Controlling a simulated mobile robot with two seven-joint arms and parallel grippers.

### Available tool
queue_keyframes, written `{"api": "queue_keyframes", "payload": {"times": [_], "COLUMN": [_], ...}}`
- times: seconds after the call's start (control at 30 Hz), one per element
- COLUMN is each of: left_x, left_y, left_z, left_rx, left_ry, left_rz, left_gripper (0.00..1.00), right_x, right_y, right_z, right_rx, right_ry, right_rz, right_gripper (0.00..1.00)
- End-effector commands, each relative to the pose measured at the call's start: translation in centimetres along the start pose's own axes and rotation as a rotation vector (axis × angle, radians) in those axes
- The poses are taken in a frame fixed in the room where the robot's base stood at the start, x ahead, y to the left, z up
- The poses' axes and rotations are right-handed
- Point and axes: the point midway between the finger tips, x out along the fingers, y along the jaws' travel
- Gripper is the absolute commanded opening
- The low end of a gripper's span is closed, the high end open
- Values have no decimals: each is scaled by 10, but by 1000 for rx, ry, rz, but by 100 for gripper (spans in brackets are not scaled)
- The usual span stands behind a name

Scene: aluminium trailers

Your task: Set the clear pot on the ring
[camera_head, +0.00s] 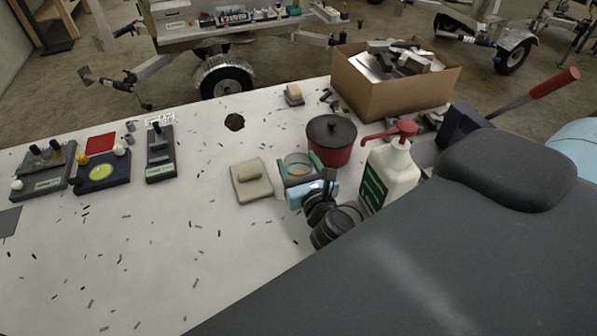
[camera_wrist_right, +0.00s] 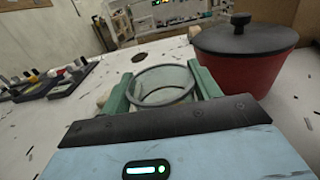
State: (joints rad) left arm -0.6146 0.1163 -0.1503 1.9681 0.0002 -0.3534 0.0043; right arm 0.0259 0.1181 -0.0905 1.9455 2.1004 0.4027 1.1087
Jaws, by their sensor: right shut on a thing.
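The clear pot (camera_head: 297,160) is a round see-through cup in the middle of the table. It also shows in the wrist view (camera_wrist_right: 163,84). My right gripper (camera_head: 301,168) has its green fingers on either side of the pot and is shut on it. I cannot tell whether the pot touches the table. A dark blue board (camera_head: 88,186) at the left carries a yellow-green round patch (camera_head: 103,171), which may be the ring. The gripper is well to the right of this board. My left gripper is out of view.
A lidded red pot (camera_head: 331,143) and a white pump bottle (camera_head: 389,176) stand close on the right. A grey device (camera_head: 160,155) stands beside the board. The table (camera_head: 190,215) between has small dark scraps.

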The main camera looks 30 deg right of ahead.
Motion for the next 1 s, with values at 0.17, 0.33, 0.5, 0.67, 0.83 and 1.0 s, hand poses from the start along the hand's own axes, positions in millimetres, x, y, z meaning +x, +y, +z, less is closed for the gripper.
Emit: {"api": "queue_keyframes", "payload": {"times": [0.17,0.33,0.5,0.67,0.83,1.0], "left_x": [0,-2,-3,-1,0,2], "left_y": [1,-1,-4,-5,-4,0], "left_z": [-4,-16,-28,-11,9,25], "left_rx": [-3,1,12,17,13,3], "left_ry": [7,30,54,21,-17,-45], "left_rz": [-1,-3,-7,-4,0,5], "left_gripper": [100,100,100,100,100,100], "right_x": [0,1,-2,-40,-86,-124], "right_y": [0,0,0,-1,-3,-4], "right_z": [5,20,43,35,38,41], "right_rx": [0,1,1,0,0,0], "right_ry": [-3,-9,-10,7,10,12], "right_rz": [0,1,2,1,0,-1], "right_gripper": [31,31,31,31,31,31]}}
